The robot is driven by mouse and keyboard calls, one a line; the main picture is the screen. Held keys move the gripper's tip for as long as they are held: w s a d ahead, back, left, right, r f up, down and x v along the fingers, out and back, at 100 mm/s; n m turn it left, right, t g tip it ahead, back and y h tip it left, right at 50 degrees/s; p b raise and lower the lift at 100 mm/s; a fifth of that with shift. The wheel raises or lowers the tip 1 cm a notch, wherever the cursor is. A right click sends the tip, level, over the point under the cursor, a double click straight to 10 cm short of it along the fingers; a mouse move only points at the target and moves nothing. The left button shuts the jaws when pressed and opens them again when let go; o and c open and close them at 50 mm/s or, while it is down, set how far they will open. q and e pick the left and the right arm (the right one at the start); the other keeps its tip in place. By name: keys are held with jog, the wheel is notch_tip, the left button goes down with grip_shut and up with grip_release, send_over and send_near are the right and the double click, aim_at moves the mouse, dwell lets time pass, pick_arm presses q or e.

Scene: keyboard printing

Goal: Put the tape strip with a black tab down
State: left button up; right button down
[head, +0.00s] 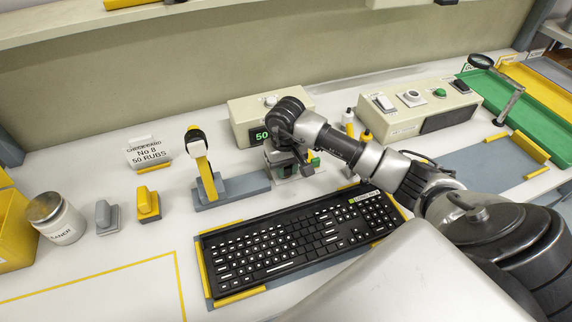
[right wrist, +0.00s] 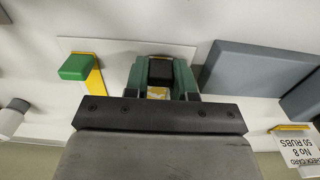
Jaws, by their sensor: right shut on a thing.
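My right gripper (head: 287,163) is low over a pale plate (head: 312,171), in front of the cream box with the green number display. In the right wrist view its fingers (right wrist: 160,75) are shut on the black tab (right wrist: 161,70) of a tape strip. A bit of yellow shows below the tab; the rest of the strip is hidden. The pale plate (right wrist: 120,47) lies behind the fingers. I cannot tell whether the strip touches it. A green tab (right wrist: 76,67) on a yellow strip (right wrist: 94,85) sits beside the fingers. My left gripper is not in view.
The black keyboard (head: 300,238) lies in front. A grey stand with a yellow-and-black upright (head: 203,165) is left of the gripper. The cream display box (head: 245,112) is close behind. Two yellow-marked bottles (head: 350,120) stand to the right. A green tray (head: 520,115) is far right.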

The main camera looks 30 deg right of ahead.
jog(key=shift+f, duration=0.1)
jog(key=shift+f, duration=0.15)
jog(key=c, duration=0.9)
grip_release()
jog(key=shift+r, duration=0.35)
jog(key=shift+r+b, duration=1.1)
jog(key=shift+r, duration=4.8)
